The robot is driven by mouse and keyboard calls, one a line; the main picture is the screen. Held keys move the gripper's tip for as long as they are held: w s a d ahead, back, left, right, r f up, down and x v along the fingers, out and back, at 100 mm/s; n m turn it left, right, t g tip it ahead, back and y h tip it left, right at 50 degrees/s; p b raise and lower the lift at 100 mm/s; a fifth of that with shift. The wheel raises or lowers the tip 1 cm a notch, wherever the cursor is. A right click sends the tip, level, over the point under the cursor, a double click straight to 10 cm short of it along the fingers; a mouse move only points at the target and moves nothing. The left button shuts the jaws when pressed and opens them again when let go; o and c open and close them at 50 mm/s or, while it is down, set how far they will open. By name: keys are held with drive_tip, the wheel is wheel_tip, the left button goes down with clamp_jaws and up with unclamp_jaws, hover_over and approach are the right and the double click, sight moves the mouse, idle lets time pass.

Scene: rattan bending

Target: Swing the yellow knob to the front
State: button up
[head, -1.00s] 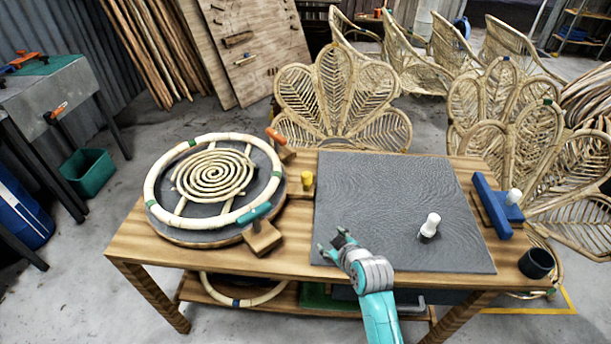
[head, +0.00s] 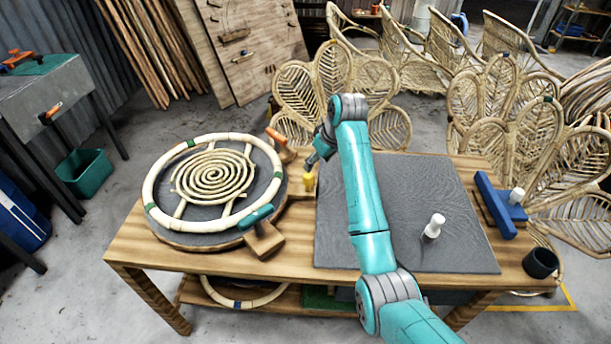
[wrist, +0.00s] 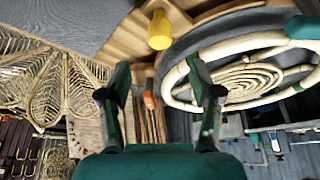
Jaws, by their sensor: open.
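The yellow knob (head: 309,183) stands on a small wooden block on the bench, between the round rattan jig and the grey mat. In the wrist view the yellow knob (wrist: 160,30) shows beyond the fingertips, near the top of the picture. My gripper (head: 312,164) is just above and at the far side of the knob in the head view, pointing down and partly hiding it. In the wrist view my gripper (wrist: 158,75) has its two fingers apart with nothing between them. I cannot tell whether a finger touches the knob.
The round jig (head: 185,240) holds a rattan ring and spiral, with an orange-handled lever (head: 276,136) and a teal-handled lever (head: 256,216) at its edge. The grey mat (head: 450,200) holds a white knob (head: 434,226). A blue bracket (head: 494,205) and a dark cup (head: 540,262) stand at right.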

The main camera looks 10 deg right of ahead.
sight(309, 175)
drive_tip(key=x, duration=1)
drive_tip(key=shift+w+a+f, duration=0.1)
drive_tip(key=shift+w, duration=0.05)
clamp_jaws()
